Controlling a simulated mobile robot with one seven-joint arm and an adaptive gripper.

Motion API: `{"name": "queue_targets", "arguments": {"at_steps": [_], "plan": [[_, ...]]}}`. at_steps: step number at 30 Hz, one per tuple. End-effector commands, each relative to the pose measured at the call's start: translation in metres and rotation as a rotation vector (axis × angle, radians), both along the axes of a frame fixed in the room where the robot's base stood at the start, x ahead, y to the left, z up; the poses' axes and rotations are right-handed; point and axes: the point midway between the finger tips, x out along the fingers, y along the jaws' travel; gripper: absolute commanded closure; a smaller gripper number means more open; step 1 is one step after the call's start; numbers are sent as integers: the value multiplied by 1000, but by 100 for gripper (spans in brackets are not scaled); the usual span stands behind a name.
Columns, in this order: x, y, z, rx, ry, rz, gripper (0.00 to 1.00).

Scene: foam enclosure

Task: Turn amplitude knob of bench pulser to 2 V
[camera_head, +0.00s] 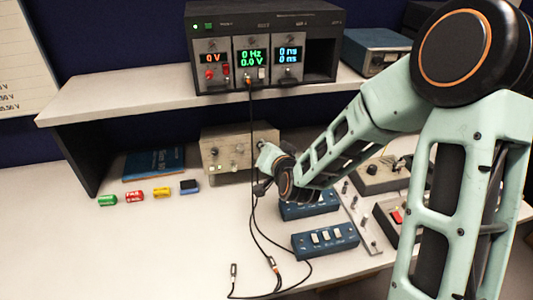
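A beige box with knobs on its front (226,151), which looks like the bench pulser, stands on the bench under the shelf. Small knobs show on the left and middle of its front face; their markings are too small to read. My gripper (262,186) is in front of the right part of this box. The wrist and gripper hide part of that side. I cannot tell whether the gripper touches a knob, or whether its fingers are open or shut. On the shelf, an instrument rack (264,45) shows 0 V, 0 Hz with 0.0 V, and 0 ns twice.
Two blue switch boxes (325,241) lie right of a black cable (256,222) that hangs from the rack to the bench. A blue book (154,162) and several small coloured blocks (134,196) lie at left. The shelf (130,103) overhangs the box. The front-left bench is clear.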

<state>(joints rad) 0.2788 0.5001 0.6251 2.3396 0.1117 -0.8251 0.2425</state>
Motion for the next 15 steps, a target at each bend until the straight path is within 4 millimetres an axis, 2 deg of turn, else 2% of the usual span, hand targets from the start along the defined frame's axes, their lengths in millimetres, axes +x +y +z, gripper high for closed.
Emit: {"name": "queue_targets", "arguments": {"at_steps": [6, 15], "plan": [[1, -1, 0, 101, 26, -44, 100], [1, 0, 1, 160, 42, -68, 100]]}}
